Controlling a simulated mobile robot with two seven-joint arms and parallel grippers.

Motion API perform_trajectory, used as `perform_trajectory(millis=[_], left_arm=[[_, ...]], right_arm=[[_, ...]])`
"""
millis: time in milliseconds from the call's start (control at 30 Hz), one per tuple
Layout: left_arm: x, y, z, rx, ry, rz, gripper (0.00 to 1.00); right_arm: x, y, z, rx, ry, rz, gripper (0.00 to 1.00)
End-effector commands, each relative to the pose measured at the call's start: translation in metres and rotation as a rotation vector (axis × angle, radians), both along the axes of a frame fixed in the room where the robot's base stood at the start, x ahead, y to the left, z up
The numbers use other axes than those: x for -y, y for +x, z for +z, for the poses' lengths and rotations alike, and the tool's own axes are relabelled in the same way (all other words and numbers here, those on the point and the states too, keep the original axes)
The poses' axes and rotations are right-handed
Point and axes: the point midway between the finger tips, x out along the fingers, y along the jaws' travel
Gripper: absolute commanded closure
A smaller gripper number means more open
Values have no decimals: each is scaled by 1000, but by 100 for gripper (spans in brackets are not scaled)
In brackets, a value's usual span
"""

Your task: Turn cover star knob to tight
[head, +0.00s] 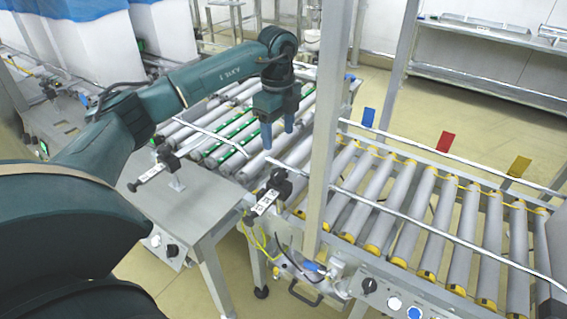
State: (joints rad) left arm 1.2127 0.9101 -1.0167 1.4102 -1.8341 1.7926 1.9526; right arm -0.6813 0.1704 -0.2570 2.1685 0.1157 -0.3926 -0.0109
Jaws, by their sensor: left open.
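My left gripper (278,133) points down with its two blue fingers apart and nothing visible between them. It hangs over the gap between the two roller conveyors. A black knob (278,181) with a white label plate (263,203) sits below the fingers, at the near end of the guide rail; the gripper is apart from it. Another black knob (166,155) with a similar plate (148,175) is further left. The labels are too small to read, so I cannot tell which knob is the cover star knob. My right gripper is out of view.
A metal post (325,150) stands just right of the gripper. The right conveyor (420,215) has blue, red and yellow flags along its far rail. A control panel (392,302) with a dark knob and buttons is below. Bins with liners (95,55) stand at the back left.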

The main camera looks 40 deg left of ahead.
Motion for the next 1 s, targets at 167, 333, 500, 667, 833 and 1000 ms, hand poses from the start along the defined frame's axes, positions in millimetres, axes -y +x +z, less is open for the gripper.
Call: perform_trajectory(millis=[167,333,500,667,833,1000], left_arm=[[0,-1,-39,-5,1,-1,38],[0,-1,-74,-4,0,-1,38],[0,0,-99,-3,0,0,38],[0,0,-110,-1,-1,0,38],[0,0,-112,1,-1,-1,38],[0,0,-112,0,-1,-1,40]], right_arm=[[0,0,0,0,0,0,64],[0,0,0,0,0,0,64],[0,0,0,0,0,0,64],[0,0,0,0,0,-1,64],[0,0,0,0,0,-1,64],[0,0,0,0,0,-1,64]])
